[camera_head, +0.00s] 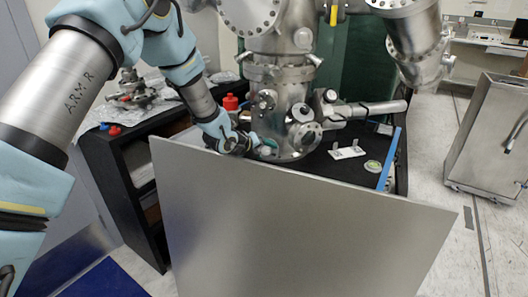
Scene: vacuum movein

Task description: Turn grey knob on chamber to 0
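The steel vacuum chamber (290,92) stands on the black bench top in the middle of the head view, with round flanges and ports around its lower part. My gripper (250,145) is at the chamber's lower left side. A small grey-green round part (267,148), which may be the grey knob, sits right beside the gripper's end. I cannot tell whether the gripper touches it. The fingers are dark, small and partly hidden, so I cannot see whether they are open or shut. No dial marks or 0 can be read.
A large grey panel (290,225) stands in front of the bench below my gripper. A red-capped item (230,102) is left of the chamber. A white plate (347,150) and a blue strip (389,160) lie on the right. A metal cabinet (490,135) stands far right beyond open floor.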

